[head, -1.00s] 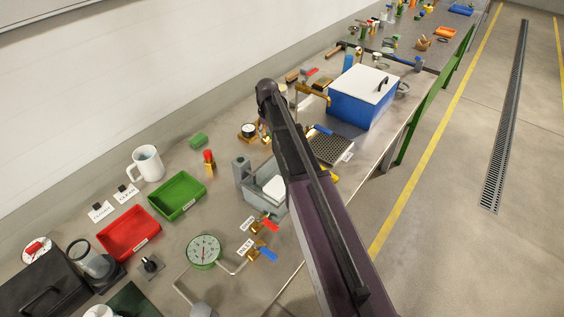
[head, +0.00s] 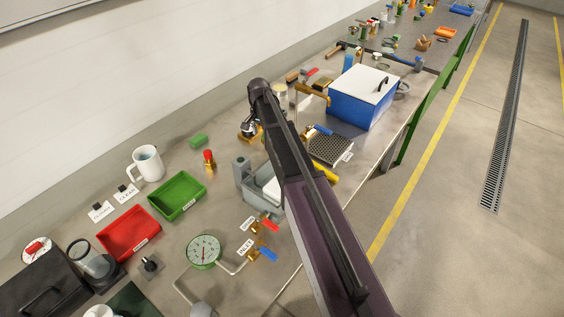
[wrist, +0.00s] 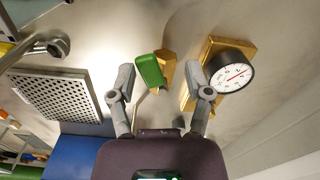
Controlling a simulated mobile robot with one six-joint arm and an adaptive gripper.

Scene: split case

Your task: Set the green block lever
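The green block lever (wrist: 151,70) shows in the wrist view as a green handle beside a small brass body (wrist: 167,66). It sits between the two grey fingers of my gripper (wrist: 161,76), with clear space on both sides. The fingers are spread wide and no touch shows. How far the fingertips stand above the lever is hard to tell. In the head view my arm covers this spot, and I cannot make out the lever there.
A dial gauge on a brass block (wrist: 216,58) stands close to the right finger. A perforated tray (wrist: 55,97) lies to the left; it also shows in the head view (head: 331,149). A blue box with a white lid (head: 358,105) stands beyond. Red (head: 128,233) and green (head: 178,194) trays lie nearer.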

